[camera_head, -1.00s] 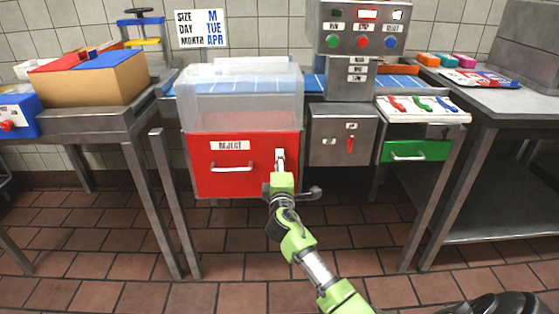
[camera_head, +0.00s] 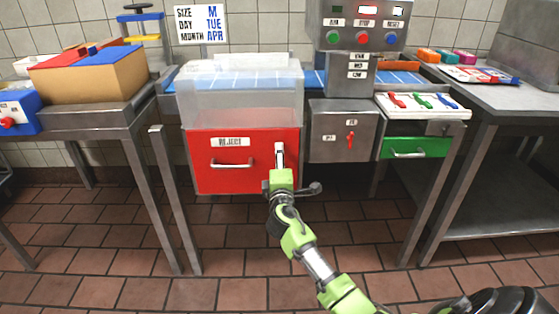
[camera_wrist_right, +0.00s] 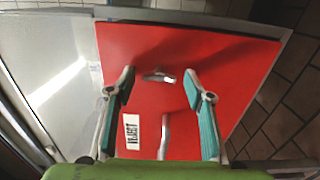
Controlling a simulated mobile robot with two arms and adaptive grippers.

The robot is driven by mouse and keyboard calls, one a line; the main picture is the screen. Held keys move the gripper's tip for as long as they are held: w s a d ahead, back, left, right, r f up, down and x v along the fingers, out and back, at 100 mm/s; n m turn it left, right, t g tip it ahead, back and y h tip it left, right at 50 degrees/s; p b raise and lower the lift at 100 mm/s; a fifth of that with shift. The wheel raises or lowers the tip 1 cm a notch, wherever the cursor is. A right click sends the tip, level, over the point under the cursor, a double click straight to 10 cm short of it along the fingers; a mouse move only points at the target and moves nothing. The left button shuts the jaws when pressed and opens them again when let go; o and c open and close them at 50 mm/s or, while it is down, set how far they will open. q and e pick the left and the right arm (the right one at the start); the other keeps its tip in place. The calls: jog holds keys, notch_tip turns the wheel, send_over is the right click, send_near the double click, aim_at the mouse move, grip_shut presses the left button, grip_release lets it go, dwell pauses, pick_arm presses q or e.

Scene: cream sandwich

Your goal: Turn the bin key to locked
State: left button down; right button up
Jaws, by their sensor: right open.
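The red reject bin (camera_head: 215,181) has a white "REJECT" label and a silver pull handle (camera_head: 232,163). My right gripper (camera_head: 279,148) is at the right part of its front face, hiding the key in the head view. In the right wrist view, a small silver key (camera_wrist_right: 159,77) sticks out of the red face (camera_wrist_right: 215,50). My right gripper (camera_wrist_right: 159,74) is open, with one finger on each side of the key and a gap to each. I cannot tell the key's locked or unlocked marking. My left gripper is not in view.
A clear cover (camera_head: 240,95) stands above the bin. A grey box with a small red switch (camera_head: 350,141) is close to the right, then a green drawer (camera_head: 425,147). A button panel (camera_head: 363,20) rises behind. The floor in front is clear.

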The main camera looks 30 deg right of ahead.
jog(key=v, duration=1.2)
